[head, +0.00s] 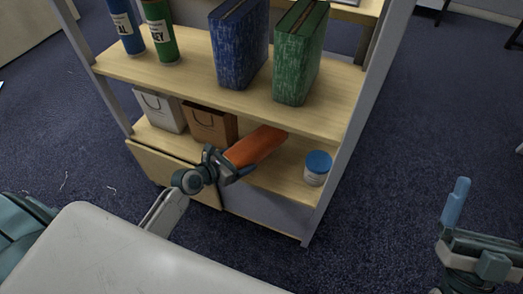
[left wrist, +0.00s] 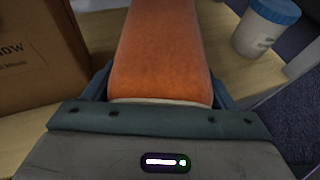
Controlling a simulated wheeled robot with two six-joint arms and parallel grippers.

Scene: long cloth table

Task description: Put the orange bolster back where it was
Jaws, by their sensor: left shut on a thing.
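The orange bolster (head: 258,146) is at the lower shelf (head: 265,178) of the shelf unit, its far end reaching inward under the shelf above. My left gripper (head: 228,165) is shut on its near end. In the left wrist view the bolster (left wrist: 161,50) runs straight away between the fingers, with a pale band at its near end. Whether it touches the shelf board, I cannot tell. My right gripper (head: 458,215) is at the lower right of the head view, away from the shelf; its finger opening is not clear.
A brown paper bag (head: 209,124) stands left of the bolster and a white bag (head: 160,110) further left. A blue-lidded white jar (head: 317,168) stands to the right. Above, the upper shelf (head: 180,82) holds a blue binder (head: 238,45), a green binder (head: 300,55) and two bottles.

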